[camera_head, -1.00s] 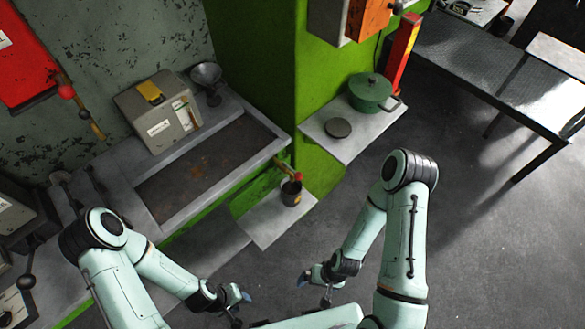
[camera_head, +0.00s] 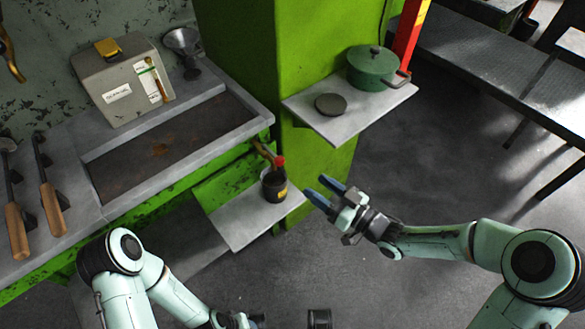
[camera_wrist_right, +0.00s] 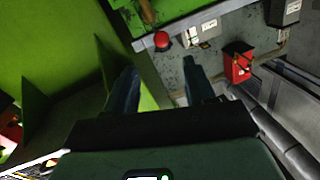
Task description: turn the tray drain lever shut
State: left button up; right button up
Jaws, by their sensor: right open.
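The drain lever (camera_head: 266,152) is a short brass-coloured piece with a red knob (camera_head: 280,161) at the tray's front right corner. It slants down toward a dark mug. The shallow metal tray (camera_head: 240,140) has a rust-brown floor. My right gripper (camera_head: 322,193) is open and empty, to the right of the knob and mug and apart from them. In the right wrist view the red knob (camera_wrist_right: 161,40) shows beyond and between my open fingers (camera_wrist_right: 158,78). My left gripper (camera_head: 240,321) is at the bottom edge, partly cut off.
The dark mug (camera_head: 274,184) with a yellow mark stands on a small grey shelf (camera_head: 235,225) below the lever. A higher shelf (camera_head: 345,125) at right holds a green pot (camera_head: 372,67) and a dark disc (camera_head: 331,104). A grey box (camera_head: 122,80) stands behind the tray.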

aim_at(280, 160)
pick_arm(q)
jog(key=shift+t+y, duration=0.3)
jog(key=shift+t, duration=0.3)
jog(key=w+f, duration=0.1)
jog(key=w+a+b, duration=0.1)
jog(key=w+f+b, duration=0.1)
jog(key=shift+w+a+f, duration=0.2)
jog(key=shift+a+f, duration=0.15)
jog(key=shift+a, duration=0.05)
pick_arm(e)
jog(key=x, duration=1.3)
jog(key=shift+a, duration=0.3)
grip_shut()
